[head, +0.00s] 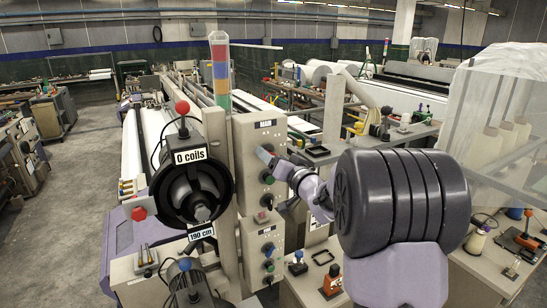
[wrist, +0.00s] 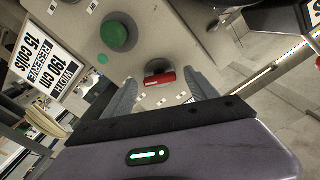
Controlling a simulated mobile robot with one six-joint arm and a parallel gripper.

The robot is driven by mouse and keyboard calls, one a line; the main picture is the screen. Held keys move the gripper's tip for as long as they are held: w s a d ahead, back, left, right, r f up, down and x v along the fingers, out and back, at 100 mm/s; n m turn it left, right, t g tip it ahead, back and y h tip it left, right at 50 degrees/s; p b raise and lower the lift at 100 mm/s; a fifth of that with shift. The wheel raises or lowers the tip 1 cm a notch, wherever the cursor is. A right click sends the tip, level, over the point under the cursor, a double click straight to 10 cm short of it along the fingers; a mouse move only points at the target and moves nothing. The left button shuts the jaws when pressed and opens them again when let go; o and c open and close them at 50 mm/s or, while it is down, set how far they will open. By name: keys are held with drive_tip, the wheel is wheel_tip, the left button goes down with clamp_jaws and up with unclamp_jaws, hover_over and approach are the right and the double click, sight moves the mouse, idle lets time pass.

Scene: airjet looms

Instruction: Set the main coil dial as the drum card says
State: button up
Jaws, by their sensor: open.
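The main panel (head: 246,150), marked MAIN, stands beside the black drum (head: 190,190). The drum bears signs reading "0 coils" (head: 190,156) and "190 cm" (head: 201,233). In the wrist view, a tilted card (wrist: 52,62) reads WIDTH 190 cm and RESERVE 15 coils. A dial with a red grip (wrist: 160,78) shows between my fingers, with small pale marks around it too small to read. My gripper (head: 266,156) is open at the upper part of the panel, with one finger on each side of the red grip. I cannot tell whether they touch it.
A green button (wrist: 118,35) is close to the dial in the wrist view. A lower control box (head: 264,252) holds more knobs. A benchtop with small tools (head: 325,268) is at the front right. Open floor (head: 70,225) lies at the left.

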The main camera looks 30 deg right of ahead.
drive_tip(key=shift+c, duration=0.5)
drive_tip(key=c, duration=1.3)
drive_tip(key=shift+o, duration=0.2)
drive_tip(key=shift+f+b, duration=0.1)
drive_tip(key=shift+b, duration=0.25)
drive_tip(key=shift+n+b, duration=5.95)
drive_tip(key=shift+n, duration=1.85)
